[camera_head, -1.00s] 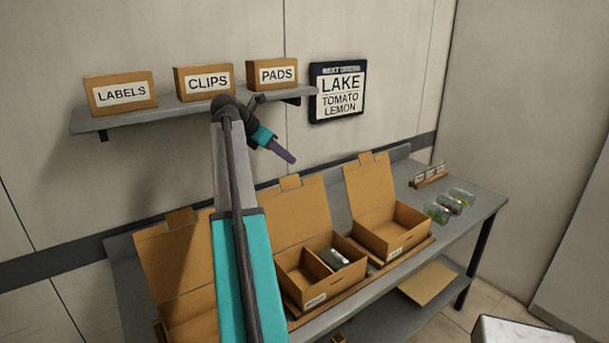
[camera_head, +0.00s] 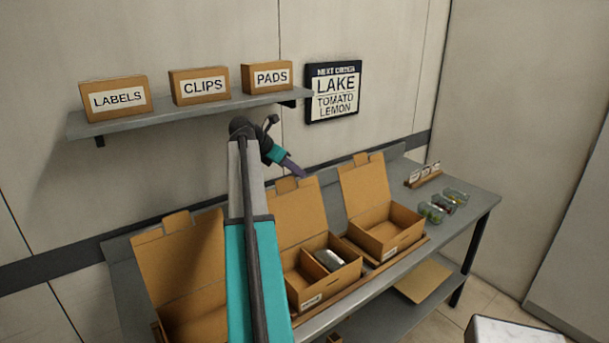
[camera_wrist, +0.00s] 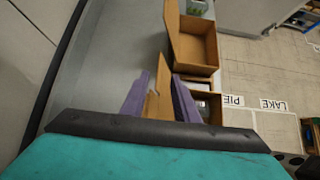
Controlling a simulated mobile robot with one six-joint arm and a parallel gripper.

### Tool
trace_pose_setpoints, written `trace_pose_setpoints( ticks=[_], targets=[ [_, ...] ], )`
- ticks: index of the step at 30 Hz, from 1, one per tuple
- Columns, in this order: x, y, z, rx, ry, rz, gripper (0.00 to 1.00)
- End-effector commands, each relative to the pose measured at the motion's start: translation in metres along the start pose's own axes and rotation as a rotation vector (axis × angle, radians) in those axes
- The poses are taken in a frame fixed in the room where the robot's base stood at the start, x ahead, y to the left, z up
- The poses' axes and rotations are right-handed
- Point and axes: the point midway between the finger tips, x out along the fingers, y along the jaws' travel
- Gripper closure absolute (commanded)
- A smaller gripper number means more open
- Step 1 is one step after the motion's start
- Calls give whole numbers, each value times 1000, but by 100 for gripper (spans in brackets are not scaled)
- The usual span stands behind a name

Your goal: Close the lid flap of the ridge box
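Three open brown boxes stand in a row with lid flaps raised; their labels are too small to read, so I cannot tell which is the ridge box. My gripper (camera_head: 298,172), with purple fingers, is at the top edge of the middle box's raised lid flap (camera_head: 298,212). In the wrist view my gripper (camera_wrist: 160,98) has its fingers apart, with the brown flap (camera_wrist: 157,106) showing between them; contact is unclear. The middle box (camera_head: 340,285) has a divider and a grey item (camera_head: 329,260). The right box (camera_head: 388,242) looks empty. The left box (camera_head: 195,310) is partly hidden by my arm.
The boxes stand on a grey table (camera_head: 470,205). At its right are several small clear containers (camera_head: 443,206) and a card holder (camera_head: 424,174). Above, a wall shelf (camera_head: 190,112) carries three labelled boxes, beside an order sign (camera_head: 333,92).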

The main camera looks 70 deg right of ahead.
Motion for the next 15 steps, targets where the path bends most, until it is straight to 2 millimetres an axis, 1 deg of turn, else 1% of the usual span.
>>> trace_pose_setpoints(
  ticks=[1,9,15],
  targets=[
    [7,-1,1,0,1,-2,72],
    [40,0,1,0,0,-2,72],
    [55,0,0,-1,0,0,72]
  ],
)
